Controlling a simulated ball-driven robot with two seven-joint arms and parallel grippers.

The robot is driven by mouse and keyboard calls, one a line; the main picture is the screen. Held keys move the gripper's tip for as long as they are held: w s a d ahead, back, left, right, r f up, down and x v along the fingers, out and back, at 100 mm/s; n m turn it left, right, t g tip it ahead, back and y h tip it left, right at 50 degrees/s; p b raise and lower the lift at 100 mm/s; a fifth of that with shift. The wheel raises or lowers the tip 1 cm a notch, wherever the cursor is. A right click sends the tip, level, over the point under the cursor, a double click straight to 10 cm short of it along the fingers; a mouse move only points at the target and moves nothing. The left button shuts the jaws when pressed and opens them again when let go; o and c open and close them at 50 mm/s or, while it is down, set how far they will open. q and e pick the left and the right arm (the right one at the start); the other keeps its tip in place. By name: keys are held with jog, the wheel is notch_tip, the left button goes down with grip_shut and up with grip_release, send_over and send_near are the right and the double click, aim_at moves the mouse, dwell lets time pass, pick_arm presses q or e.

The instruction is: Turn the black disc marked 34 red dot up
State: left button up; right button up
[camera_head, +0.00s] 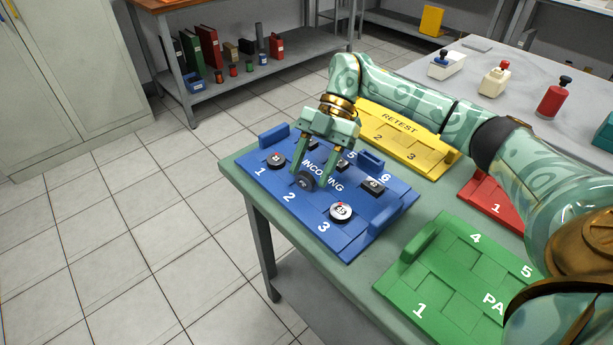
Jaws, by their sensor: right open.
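The blue INCOMING tray (270,182) lies on the bench and holds several dark pieces. My right gripper (311,184) reaches down over the tray's middle, near slot 2, with its fingers apart. A dark disc (306,182) sits between or just by the fingertips and looks tilted; its marking is too small to read. I cannot tell for certain which disc bears 34. My left gripper is not in view.
Dark blocks (374,186) sit in the tray's right-hand slots. Bottle-like items (553,98) stand far right.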

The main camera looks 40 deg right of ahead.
jog(key=shift+f, duration=0.1)
